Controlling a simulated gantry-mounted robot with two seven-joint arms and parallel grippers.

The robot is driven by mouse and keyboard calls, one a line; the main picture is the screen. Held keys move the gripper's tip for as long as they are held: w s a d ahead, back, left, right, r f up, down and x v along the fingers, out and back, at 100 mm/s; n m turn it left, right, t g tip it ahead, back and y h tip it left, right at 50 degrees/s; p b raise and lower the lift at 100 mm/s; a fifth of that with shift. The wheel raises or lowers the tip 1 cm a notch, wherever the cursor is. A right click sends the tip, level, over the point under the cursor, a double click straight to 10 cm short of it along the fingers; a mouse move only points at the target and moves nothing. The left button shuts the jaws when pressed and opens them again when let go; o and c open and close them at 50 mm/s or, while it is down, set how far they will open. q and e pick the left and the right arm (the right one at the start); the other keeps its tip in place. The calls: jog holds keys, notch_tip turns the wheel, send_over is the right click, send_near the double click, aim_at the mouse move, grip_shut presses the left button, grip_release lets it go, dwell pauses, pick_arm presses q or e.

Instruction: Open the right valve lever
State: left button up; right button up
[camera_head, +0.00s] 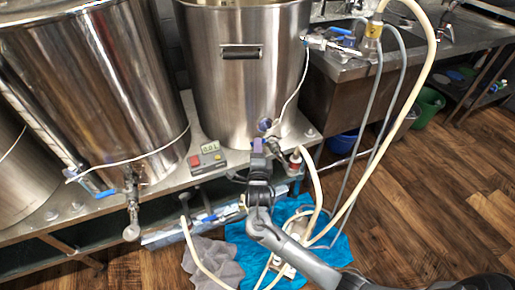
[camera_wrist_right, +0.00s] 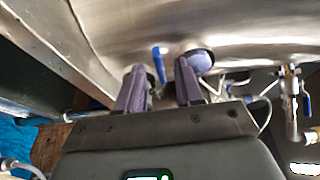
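The right kettle (camera_head: 235,75) is a steel vessel with its valve low on the front, partly hidden behind my right gripper (camera_head: 258,147) in the head view. In the right wrist view a blue valve lever (camera_wrist_right: 159,62) hangs below the kettle wall, seen in the gap between the two purple fingertips. My right gripper (camera_wrist_right: 158,80) is open, with its fingers apart and pointing at the valve area. I cannot tell whether a finger touches the lever. My left gripper is not in view.
A dark round fitting (camera_wrist_right: 200,62) sits close by the right finger. The left kettle (camera_head: 100,90) has its own valve (camera_head: 132,200). A small controller (camera_head: 207,159) stands on the steel bench. Pale hoses (camera_head: 345,205) loop right of my arm, above a blue cloth (camera_head: 330,255).

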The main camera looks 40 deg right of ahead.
jog(key=shift+x, duration=0.8)
jog(key=shift+w, duration=0.1)
grip_shut()
